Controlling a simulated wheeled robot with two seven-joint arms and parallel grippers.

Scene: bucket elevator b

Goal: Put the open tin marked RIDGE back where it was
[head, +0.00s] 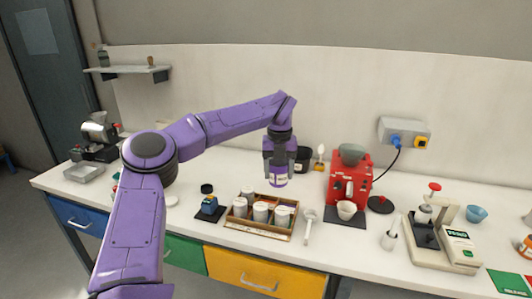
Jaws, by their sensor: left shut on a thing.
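My left gripper (279,165) points down and is shut on a small white tin with a dark purple band (278,181). It holds the tin in the air, above and behind the right part of a wooden rack (257,233) as seen here. The lettering on the tin is too small to read, and its top is hidden by the gripper. Several white tins stand in the rack, three along the front (260,212) and at least one behind on the left (247,193). My right gripper is not in view.
A dark container (302,159) stands behind the held tin. A small blue and black object (209,204) stands left of the rack.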

